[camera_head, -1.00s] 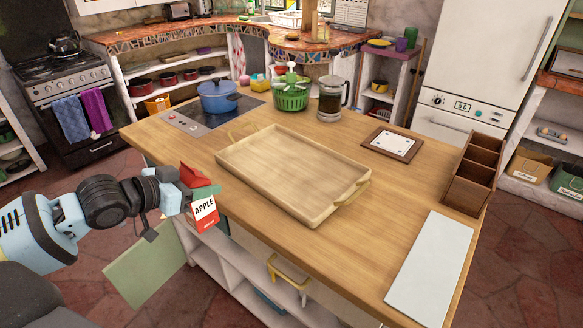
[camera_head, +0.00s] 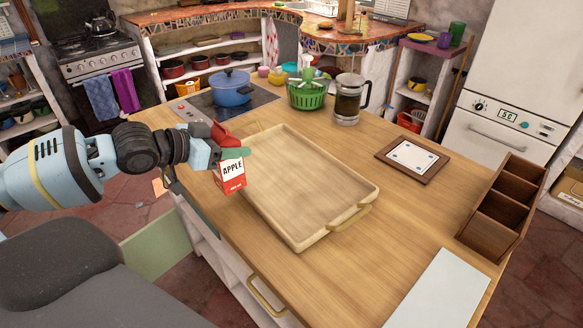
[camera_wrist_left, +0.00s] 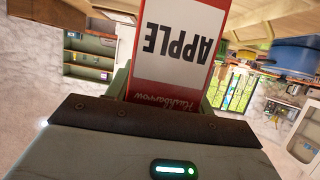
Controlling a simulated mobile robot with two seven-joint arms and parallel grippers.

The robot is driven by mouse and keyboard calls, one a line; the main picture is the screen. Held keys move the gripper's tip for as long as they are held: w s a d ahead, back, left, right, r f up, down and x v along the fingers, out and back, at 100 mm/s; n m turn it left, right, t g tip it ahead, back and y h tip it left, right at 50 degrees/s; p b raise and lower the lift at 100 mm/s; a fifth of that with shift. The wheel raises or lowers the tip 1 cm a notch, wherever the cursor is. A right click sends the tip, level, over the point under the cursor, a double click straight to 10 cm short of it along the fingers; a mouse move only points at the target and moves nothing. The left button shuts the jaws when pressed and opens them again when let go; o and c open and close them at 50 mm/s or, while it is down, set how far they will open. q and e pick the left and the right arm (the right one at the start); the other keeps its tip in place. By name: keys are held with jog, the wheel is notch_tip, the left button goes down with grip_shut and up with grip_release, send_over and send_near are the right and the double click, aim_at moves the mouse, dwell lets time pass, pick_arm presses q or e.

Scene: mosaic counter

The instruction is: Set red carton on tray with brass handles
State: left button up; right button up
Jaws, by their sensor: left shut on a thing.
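The red carton (camera_head: 231,183) has a white panel reading "APPLE". My left gripper (camera_head: 229,154) is shut on it and holds it upright at the left edge of the tray. From the head view I cannot tell whether the carton is over the rim or just beside it. In the left wrist view the carton (camera_wrist_left: 177,50) sits upside down in the picture, between the fingers. The pale wooden tray with brass handles (camera_head: 300,175) lies empty on the wooden counter. One brass handle (camera_head: 350,218) shows at its right end. My right gripper is out of view.
A blue pot (camera_head: 231,88) on the hob, a green colander (camera_head: 307,95) and a French press (camera_head: 349,100) stand behind the tray. A framed tile board (camera_head: 411,157), a wooden divided box (camera_head: 500,208) and a white board (camera_head: 440,290) lie to the right.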

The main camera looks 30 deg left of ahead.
pick_arm(q)
jog(key=shift+w, duration=0.35)
jog(key=shift+b+x, duration=0.7)
jog(key=shift+x, duration=0.25)
jog(key=w+a+r+x, duration=0.1)
jog(key=x, duration=1.3)
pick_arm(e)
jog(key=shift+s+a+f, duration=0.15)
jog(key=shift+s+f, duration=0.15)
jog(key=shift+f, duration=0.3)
pick_arm(q)
jog(key=shift+d+f, duration=0.1)
jog(key=o, duration=1.4)
jog(key=shift+f, duration=0.1)
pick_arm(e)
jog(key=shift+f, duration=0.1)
